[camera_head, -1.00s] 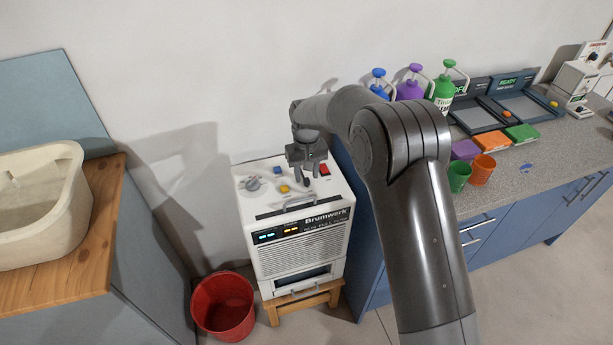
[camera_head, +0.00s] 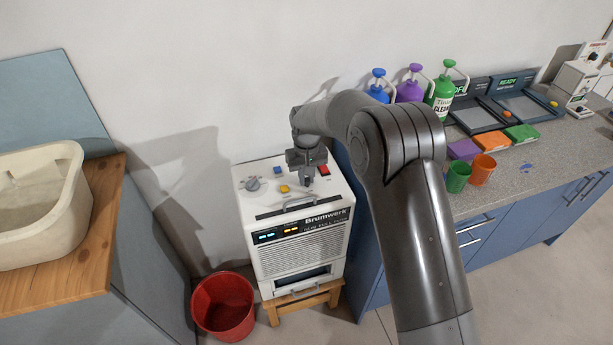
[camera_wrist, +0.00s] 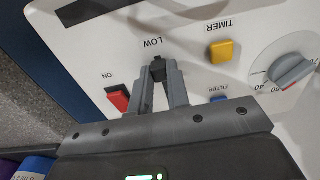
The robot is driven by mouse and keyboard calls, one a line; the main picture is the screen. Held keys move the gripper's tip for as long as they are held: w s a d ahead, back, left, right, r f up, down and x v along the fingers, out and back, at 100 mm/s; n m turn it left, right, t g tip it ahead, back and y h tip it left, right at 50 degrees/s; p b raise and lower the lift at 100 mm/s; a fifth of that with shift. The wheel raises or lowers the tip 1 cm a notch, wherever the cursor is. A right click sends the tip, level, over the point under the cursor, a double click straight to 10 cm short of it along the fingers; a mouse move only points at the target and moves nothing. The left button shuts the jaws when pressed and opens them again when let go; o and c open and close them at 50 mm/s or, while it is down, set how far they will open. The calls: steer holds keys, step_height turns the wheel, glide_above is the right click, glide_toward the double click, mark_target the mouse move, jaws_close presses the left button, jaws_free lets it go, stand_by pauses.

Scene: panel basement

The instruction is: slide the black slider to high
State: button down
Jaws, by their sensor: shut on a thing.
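The white Brumwerk machine (camera_head: 300,237) stands on a small wooden stool, with its controls on the top panel. The black slider (camera_wrist: 158,68) shows in the wrist view between the tips of my gripper (camera_wrist: 160,76), close to the printed word LOW. My gripper (camera_head: 307,180) is shut on the slider knob, above the right part of the panel in the head view. The slider's track and any HIGH mark are hidden behind my gripper's fingers and body.
A red switch (camera_wrist: 118,98) marked ON lies beside my fingers. A yellow button (camera_wrist: 221,51), a blue button (camera_wrist: 219,99) and a grey dial (camera_wrist: 290,70) lie on the other side. A red bucket (camera_head: 223,307) stands on the floor. A blue cabinet is close on the right.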

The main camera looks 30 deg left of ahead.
stand_by(0.3)
steer(key=shift+w+a+r, duration=0.1)
steer(key=shift+w+a, duration=3.05)
steer(key=shift+a, duration=0.05)
steer(key=c, duration=1.4)
jaws_free()
steer(key=shift+o, duration=0.2)
step_height(320, 180, up, 11)
steer(key=shift+f, duration=0.2)
